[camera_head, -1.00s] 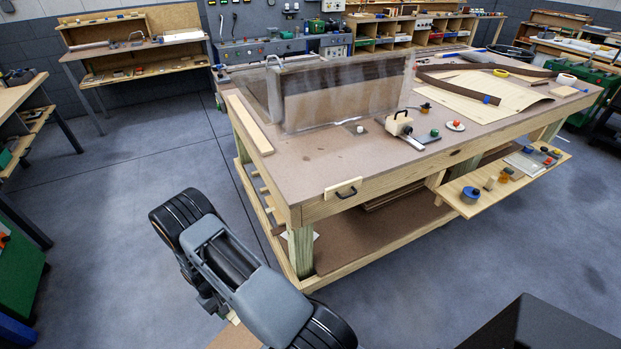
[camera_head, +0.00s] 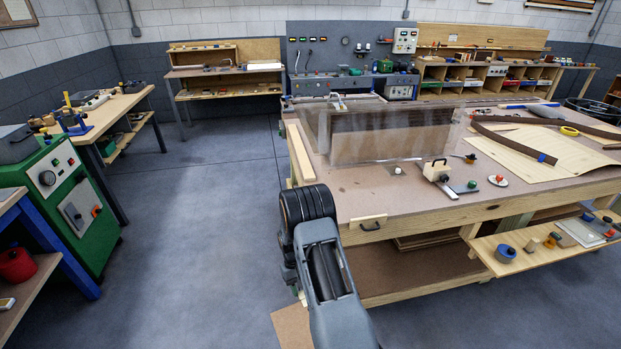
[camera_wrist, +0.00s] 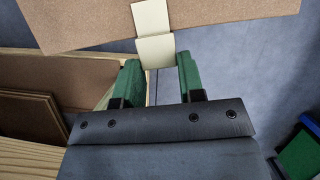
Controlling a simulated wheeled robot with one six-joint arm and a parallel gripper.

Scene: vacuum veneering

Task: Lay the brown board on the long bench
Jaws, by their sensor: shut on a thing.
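The brown board (camera_wrist: 225,12) is at the top of the wrist view, with a cream tab (camera_wrist: 154,48) on its near edge. My gripper (camera_wrist: 158,64), with green fingers, is shut on the tab and holds the board clear of the floor. In the head view a corner of the board (camera_head: 290,327) shows beside my arm, low in the picture; the arm hides the rest and the gripper. A long wooden bench (camera_head: 122,106) stands at the left. Which bench is meant by the long bench I cannot tell for sure.
A large brown-topped table (camera_head: 365,190) with a clear sheet stands right of my arm, boards (camera_head: 425,240) stacked beneath. A green machine (camera_head: 65,195) and a blue-framed stand (camera_head: 45,235) are at the left. Open floor (camera_head: 200,220) lies between. A back bench (camera_head: 225,92) is farther off.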

